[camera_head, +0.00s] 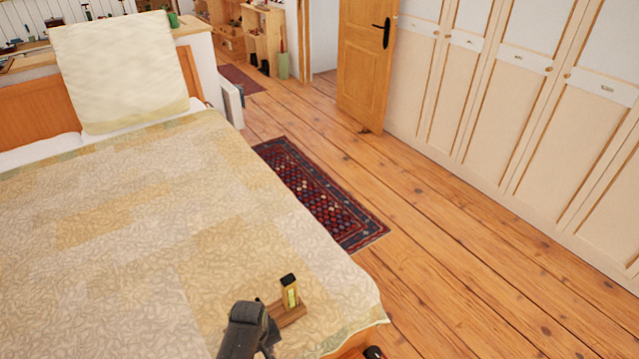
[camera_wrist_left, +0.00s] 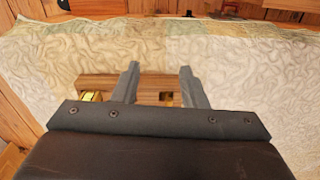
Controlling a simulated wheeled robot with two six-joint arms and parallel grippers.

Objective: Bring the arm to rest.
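My left gripper (camera_wrist_left: 159,67) is open in the left wrist view, its two dark fingers spread apart with nothing visible held between them. It is over a wooden holder (camera_wrist_left: 152,82) on the bed; whether the fingers touch it I cannot tell. The holder also shows in the head view (camera_head: 289,314), with a small black-capped bottle with a yellow label (camera_head: 290,293) upright in it. In the wrist view, yellow of the bottle (camera_wrist_left: 90,96) shows at the holder's left end, outside the fingers. My left arm (camera_head: 247,330) partly hides the holder in the head view. My right gripper is not in view.
The bed's patchwork quilt (camera_head: 120,220) fills the left, with a pale pillow (camera_head: 118,70) at its head. Open plank floor (camera_head: 450,250) and a dark red rug (camera_head: 318,195) lie to the right. Beyond are cupboards (camera_head: 500,90) and an open wooden door (camera_head: 365,60).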

